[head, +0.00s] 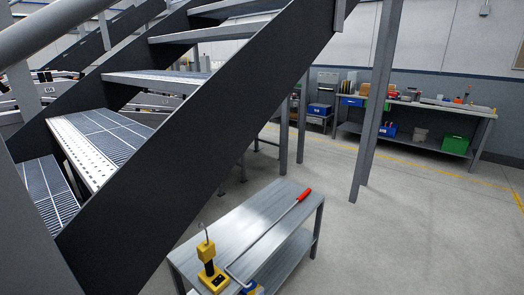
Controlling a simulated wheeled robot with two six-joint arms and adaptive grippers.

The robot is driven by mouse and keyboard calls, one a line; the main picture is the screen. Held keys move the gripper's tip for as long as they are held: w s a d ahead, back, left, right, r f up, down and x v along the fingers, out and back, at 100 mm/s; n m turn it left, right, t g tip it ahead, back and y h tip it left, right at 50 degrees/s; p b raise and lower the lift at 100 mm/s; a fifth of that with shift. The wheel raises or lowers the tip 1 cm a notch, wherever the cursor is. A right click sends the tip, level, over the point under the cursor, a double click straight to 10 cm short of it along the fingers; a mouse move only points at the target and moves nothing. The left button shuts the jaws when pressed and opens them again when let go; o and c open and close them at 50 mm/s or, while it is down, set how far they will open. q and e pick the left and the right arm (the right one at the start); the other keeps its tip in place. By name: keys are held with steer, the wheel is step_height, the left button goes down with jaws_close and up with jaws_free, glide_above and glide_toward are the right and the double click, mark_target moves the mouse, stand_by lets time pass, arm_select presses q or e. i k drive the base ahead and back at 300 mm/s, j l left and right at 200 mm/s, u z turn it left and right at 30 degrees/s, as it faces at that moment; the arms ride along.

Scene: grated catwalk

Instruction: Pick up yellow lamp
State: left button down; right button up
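A small yellow and black device that looks like the yellow lamp (206,252) stands upright at the near left end of a grey metal table (262,207). It has a yellow head, a yellow base with a dark panel, and a thin hook on top. Neither of my grippers shows in the head view, and nothing touches the lamp.
A long red-handled tool (275,230) lies along the table beside the lamp. A yellow and blue item (251,288) is cut off at the bottom edge. A dark metal staircase (190,125) rises left of the table. Open floor (400,235) lies to the right. A workbench (415,104) with bins stands at the back.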

mark_target(205, 251)
steer(key=u, duration=4.9)
steer(key=z, duration=3)
steer(key=i+l+z, duration=0.2)
steer(key=z, duration=0.2)
steer(key=i+l+z, duration=0.1)
steer(key=i+z, duration=0.35)
steer(key=k, duration=0.15)
